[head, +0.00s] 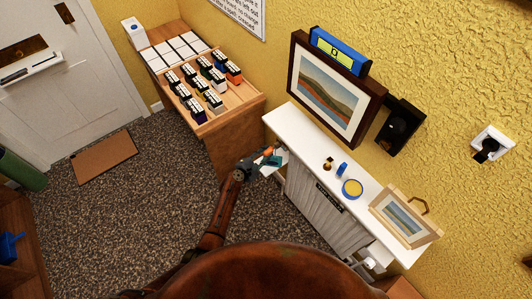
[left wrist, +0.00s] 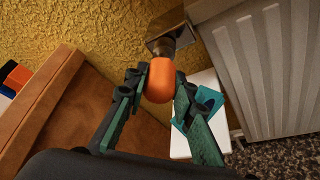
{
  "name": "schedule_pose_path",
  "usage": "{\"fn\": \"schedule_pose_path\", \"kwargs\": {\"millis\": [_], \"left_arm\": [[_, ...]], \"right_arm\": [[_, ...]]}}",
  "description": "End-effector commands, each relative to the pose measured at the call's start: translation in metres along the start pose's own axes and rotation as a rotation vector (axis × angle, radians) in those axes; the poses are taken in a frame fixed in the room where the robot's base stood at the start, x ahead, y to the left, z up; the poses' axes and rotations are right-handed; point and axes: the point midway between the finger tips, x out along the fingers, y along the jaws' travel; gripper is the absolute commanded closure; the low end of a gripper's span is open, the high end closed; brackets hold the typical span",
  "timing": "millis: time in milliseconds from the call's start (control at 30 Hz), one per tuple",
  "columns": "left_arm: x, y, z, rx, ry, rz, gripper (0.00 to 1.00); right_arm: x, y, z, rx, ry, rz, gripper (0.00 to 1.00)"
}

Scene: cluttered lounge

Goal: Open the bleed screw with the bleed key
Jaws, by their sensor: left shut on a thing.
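My left gripper (head: 266,158) is at the left end of the white radiator (head: 318,210). In the left wrist view its two green fingers (left wrist: 158,92) are shut on either side of a rounded orange handle, the bleed key (left wrist: 159,82). A short dark metal shaft runs from the handle up to a square metal fitting (left wrist: 168,38) beside the radiator's ribbed panel (left wrist: 265,70). The bleed screw itself is hidden, so I cannot tell how far the key sits on it. My right gripper is not in view.
A bright teal object (left wrist: 207,100) sits on a white surface (left wrist: 188,145) just below the fingers. A wooden cabinet (head: 232,135) stands close on the left. The shelf (head: 300,140) above the radiator holds a framed picture, a yellow-topped tin (head: 352,188) and small items.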

Motion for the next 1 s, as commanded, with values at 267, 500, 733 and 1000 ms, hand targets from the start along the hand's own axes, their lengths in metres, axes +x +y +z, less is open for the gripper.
{"fn": "schedule_pose_path", "kwargs": {"millis": [267,500,733,1000], "left_arm": [[0.000,0.000,0.001,-0.033,-0.001,-0.014,1.00],[0.000,0.001,0.001,-0.043,-0.001,-0.018,1.00],[0.000,0.003,0.002,-0.133,-0.002,-0.055,1.00],[0.000,0.004,0.001,-0.288,-0.002,-0.121,1.00]], "right_arm": [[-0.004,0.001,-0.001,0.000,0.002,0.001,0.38],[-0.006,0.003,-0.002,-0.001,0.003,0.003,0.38],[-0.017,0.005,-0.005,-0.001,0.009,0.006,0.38],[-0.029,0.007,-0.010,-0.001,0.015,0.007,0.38]]}}
